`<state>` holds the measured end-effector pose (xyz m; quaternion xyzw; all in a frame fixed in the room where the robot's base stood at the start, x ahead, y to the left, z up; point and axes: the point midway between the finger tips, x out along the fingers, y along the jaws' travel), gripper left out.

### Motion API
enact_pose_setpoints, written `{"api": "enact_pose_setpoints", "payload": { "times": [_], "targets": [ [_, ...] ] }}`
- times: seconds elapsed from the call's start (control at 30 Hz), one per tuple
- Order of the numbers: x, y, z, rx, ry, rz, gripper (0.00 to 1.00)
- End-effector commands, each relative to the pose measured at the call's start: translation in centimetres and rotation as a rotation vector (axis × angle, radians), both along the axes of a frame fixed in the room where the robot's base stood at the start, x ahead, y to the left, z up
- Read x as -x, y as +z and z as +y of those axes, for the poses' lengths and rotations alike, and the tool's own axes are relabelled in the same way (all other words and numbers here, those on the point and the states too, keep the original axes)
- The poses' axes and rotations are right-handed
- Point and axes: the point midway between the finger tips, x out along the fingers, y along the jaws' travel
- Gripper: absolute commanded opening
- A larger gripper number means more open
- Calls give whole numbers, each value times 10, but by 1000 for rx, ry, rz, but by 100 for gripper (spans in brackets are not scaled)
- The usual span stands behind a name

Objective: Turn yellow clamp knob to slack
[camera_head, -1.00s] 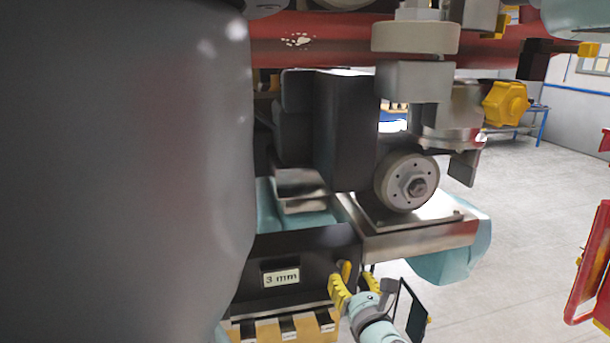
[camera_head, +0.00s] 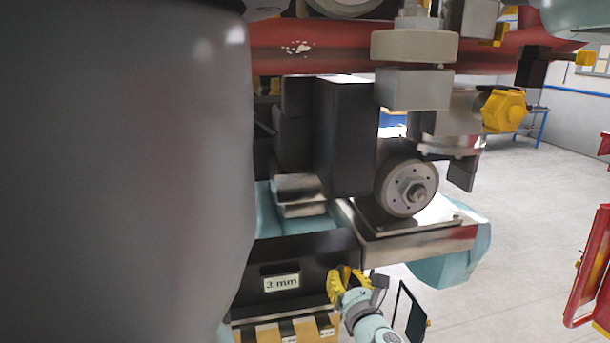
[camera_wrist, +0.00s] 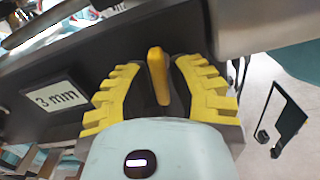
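A narrow yellow knob (camera_wrist: 157,75), shaped like a wing or lever, stands out from the dark front face beside the "3 mm" label. My gripper (camera_wrist: 160,66) is in front of it in the wrist view, with one yellow ridged finger on each side. The knob lies between the fingers, and dark gaps show on both sides of it, so the fingers look open and apart from it. In the head view my gripper (camera_head: 348,274) is at the right end of the dark box, and its fingers mostly hide the knob. A second, lobed yellow knob (camera_head: 504,110) is on the machine at upper right.
The "3 mm" label (camera_head: 282,283) is on the dark box, above wooden blocks (camera_head: 290,330). A metal plate (camera_head: 420,240) with a round wheel (camera_head: 410,188) is just above my gripper. A red frame (camera_head: 590,265) stands at right.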

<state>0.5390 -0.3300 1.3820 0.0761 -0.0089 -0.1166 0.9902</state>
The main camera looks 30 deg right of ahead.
Motion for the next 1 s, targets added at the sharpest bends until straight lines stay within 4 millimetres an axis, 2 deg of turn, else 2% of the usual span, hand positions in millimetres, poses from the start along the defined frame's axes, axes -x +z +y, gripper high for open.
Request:
{"api": "enact_pose_setpoints", "payload": {
  "times": [0.03, 0.17, 0.53, 1.0],
  "targets": [
    [-1, 0, 1, 0, 4, 0, 14],
    [-1, 0, 1, 0, 3, 0, 0],
    [0, -1, 1, 6, 2, 1, 0],
    [-1, 0, 0, 168, 1, 42, 0]
  ]
}}
